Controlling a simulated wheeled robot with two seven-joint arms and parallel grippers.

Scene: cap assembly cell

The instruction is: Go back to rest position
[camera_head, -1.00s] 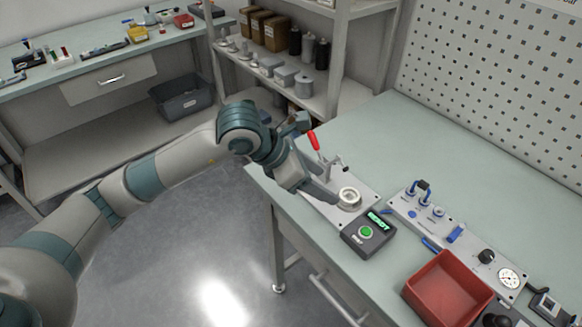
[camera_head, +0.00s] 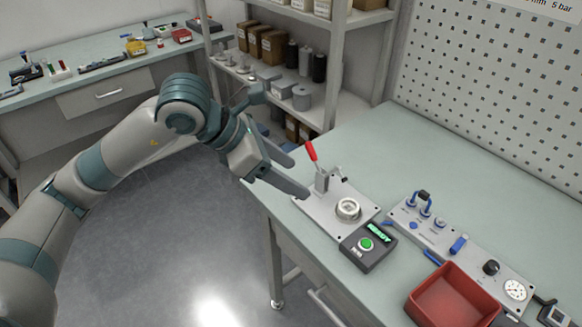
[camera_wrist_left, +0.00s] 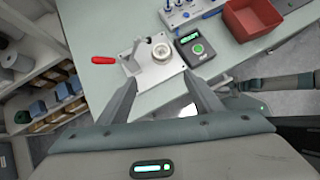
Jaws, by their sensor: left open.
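My left gripper (camera_head: 300,174) is open and empty. It hangs in the air left of the clamp fixture, near the left edge of the workbench. The fixture has a light base plate (camera_head: 318,211), a red-handled toggle clamp (camera_head: 312,152) and a round ring-shaped seat (camera_head: 348,209). In the left wrist view both fingers (camera_wrist_left: 167,101) show with nothing between them, and the fixture plate (camera_wrist_left: 141,68) lies beyond them. My right gripper is not clearly in view.
A control box (camera_head: 368,247) with a green button and lit display sits in front of the fixture. A blue-fitted panel (camera_head: 440,235) and a red bin (camera_head: 453,296) are to the right. Shelving (camera_head: 345,70) stands behind my left arm. The bench's back is clear.

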